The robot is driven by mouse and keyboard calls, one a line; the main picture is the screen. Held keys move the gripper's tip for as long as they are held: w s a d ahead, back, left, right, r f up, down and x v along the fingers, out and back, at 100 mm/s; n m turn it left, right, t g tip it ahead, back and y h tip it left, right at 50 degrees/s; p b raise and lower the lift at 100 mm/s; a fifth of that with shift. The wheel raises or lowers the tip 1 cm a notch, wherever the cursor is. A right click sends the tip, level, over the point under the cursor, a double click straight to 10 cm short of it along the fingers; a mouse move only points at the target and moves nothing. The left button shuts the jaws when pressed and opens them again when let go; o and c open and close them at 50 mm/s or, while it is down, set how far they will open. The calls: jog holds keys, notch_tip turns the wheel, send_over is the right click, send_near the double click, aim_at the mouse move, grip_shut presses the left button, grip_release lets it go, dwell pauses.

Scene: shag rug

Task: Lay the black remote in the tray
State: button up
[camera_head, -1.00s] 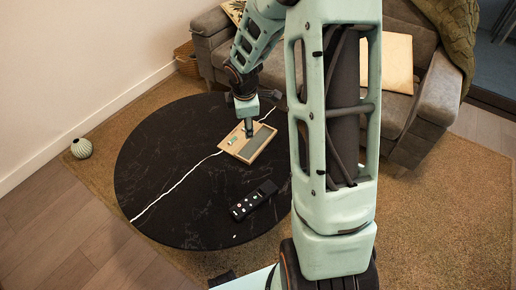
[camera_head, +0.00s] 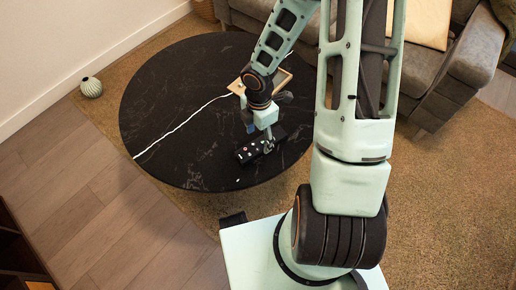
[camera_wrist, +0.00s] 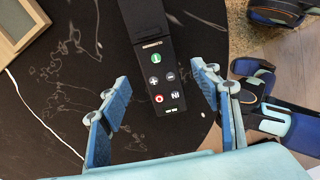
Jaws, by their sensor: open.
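The black remote (camera_head: 249,153) lies on the round black table (camera_head: 180,110). In the wrist view the remote (camera_wrist: 155,62) shows a green button and several other buttons, with its near end between my fingers. My gripper (camera_wrist: 161,84) is open, one blue finger on either side of the remote with a gap on each side; its height above the remote is hard to tell. In the head view my gripper (camera_head: 266,140) is over the remote and partly hides it. The wooden tray (camera_head: 287,75) is farther back, partly hidden by my arm; its corner shows in the wrist view (camera_wrist: 38,22).
A grey sofa (camera_head: 440,80) stands behind the table at the right. A ribbed vase (camera_head: 91,87) stands on the floor at the left. The table's left half is clear. A brown rug (camera_head: 440,190) lies under the table.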

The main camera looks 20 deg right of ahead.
aim_at(258, 146)
notch_tip(258, 146, down, 5)
jog(key=b, duration=0.2)
jog(key=shift+a+r+b, duration=0.15)
jog(key=shift+b, duration=0.25)
jog(key=shift+r, duration=0.1)
jog(key=c, duration=1.4)
jog(key=shift+c, duration=0.2)
